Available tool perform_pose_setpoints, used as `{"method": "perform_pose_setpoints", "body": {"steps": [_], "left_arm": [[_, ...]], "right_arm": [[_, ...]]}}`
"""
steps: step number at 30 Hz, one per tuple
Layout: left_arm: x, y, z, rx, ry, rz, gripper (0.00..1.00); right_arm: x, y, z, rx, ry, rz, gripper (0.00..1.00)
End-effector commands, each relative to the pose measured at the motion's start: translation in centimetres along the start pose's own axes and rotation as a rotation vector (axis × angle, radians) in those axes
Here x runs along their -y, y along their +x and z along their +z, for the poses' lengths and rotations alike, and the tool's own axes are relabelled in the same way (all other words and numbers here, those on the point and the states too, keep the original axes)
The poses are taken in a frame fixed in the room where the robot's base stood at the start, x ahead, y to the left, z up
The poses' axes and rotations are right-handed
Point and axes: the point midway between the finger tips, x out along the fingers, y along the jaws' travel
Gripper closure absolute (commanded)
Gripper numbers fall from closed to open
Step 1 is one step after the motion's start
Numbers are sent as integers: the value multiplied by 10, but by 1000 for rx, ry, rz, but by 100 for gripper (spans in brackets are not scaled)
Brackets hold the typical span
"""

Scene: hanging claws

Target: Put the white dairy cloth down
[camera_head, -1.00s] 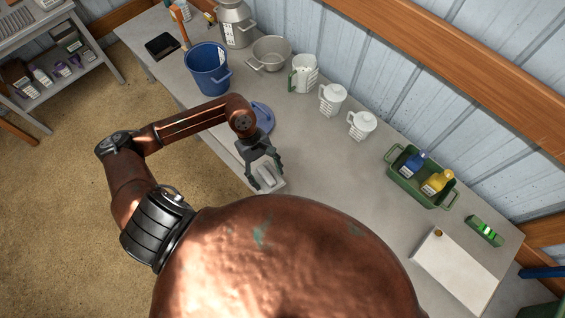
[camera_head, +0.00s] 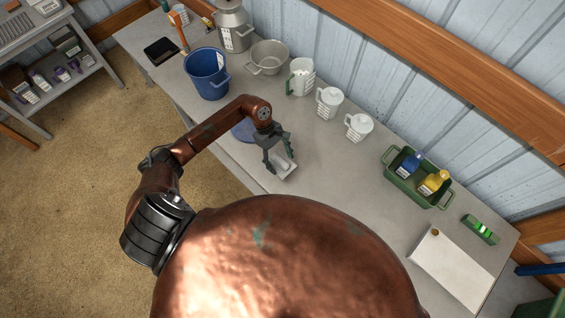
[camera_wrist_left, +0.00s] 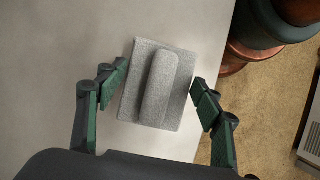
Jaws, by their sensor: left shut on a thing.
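The white dairy cloth (camera_head: 286,171) is a pale, folded square pad with a raised ridge along its middle. It is near the front edge of the grey table. My left gripper (camera_head: 280,160) is over it and shut on it. In the left wrist view the cloth (camera_wrist_left: 130,101) fills the space between my left gripper's fingers (camera_wrist_left: 157,90), with the table's edge beneath it. I cannot tell whether the cloth touches the table. My right gripper is not in view.
A blue lid (camera_head: 242,131) lies partly hidden behind my left arm. A blue bucket (camera_head: 206,76), steel pot (camera_head: 268,58) and white jugs (camera_head: 329,103) line the back. A green tub (camera_head: 417,190) with bottles and a white board (camera_head: 456,273) are right. The table's middle is clear.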

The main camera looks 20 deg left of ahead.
Motion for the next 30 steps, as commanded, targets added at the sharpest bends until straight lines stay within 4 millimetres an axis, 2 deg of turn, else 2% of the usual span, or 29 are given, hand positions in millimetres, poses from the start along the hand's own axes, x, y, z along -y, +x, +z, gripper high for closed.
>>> {"method": "perform_pose_setpoints", "body": {"steps": [7, 13, 26, 27, 30], "left_arm": [[-14, 14, -10, 2, 0, 0, 58], [-12, 37, -20, 1, 0, 0, 58], [-12, 43, -24, -3, 2, 0, 58], [-12, 42, -23, -2, 2, 0, 36], [-12, 42, -23, -2, 2, 0, 29]], "right_arm": [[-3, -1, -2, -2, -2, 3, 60], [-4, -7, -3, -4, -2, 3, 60], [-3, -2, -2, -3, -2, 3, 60], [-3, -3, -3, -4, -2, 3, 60], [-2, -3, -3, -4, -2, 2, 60]]}}
